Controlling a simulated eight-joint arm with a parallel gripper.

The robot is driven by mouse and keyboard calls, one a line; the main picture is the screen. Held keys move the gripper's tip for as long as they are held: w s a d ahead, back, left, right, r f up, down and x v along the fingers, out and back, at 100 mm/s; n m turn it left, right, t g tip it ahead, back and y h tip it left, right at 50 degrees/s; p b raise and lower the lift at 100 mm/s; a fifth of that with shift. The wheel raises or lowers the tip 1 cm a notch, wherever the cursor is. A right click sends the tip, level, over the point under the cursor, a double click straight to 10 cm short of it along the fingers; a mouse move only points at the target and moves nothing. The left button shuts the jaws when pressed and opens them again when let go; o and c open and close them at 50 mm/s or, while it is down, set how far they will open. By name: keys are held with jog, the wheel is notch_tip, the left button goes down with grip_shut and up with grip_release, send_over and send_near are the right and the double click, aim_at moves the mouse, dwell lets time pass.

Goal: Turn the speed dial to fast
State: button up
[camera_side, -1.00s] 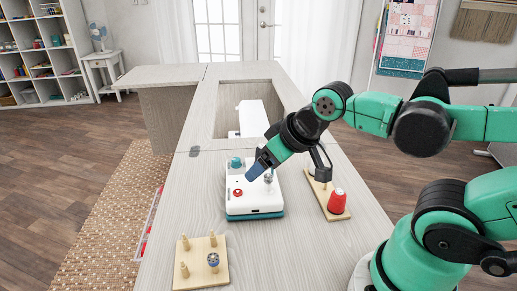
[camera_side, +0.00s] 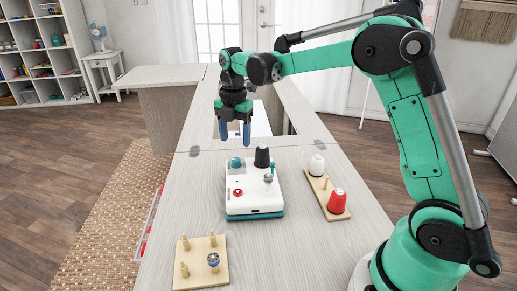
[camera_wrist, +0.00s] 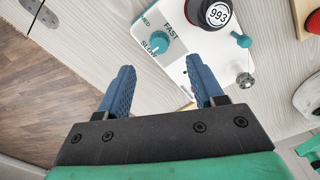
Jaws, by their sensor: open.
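The white control box (camera_side: 250,205) with a teal base stands on the cabinet top. Its teal speed dial (camera_side: 236,162) is at the box's far left corner; the dial also shows in the wrist view (camera_wrist: 159,41), with the labels FAST and SLOW and a partly cut-off third label around it. I cannot tell for sure where its pointer is set. My gripper (camera_side: 234,143) points down behind the box, above and near the dial. In the wrist view its blue fingers (camera_wrist: 162,85) are apart with nothing between them, and the dial is beyond the fingertips.
A black spool (camera_side: 262,157) stands on the box beside the dial, with a red button (camera_side: 238,192) in front. A board at right holds a red spool (camera_side: 337,201) and a white spool (camera_side: 317,165). A peg board (camera_side: 205,270) lies front left. The tabletop between is clear.

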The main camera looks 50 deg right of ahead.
aim_at(236, 158)
jog(key=shift+w+d+f+n, duration=0.15)
jog(key=shift+f+n, duration=0.15)
jog(key=shift+f, duration=2.75)
jog(key=shift+c, duration=0.2)
grip_shut()
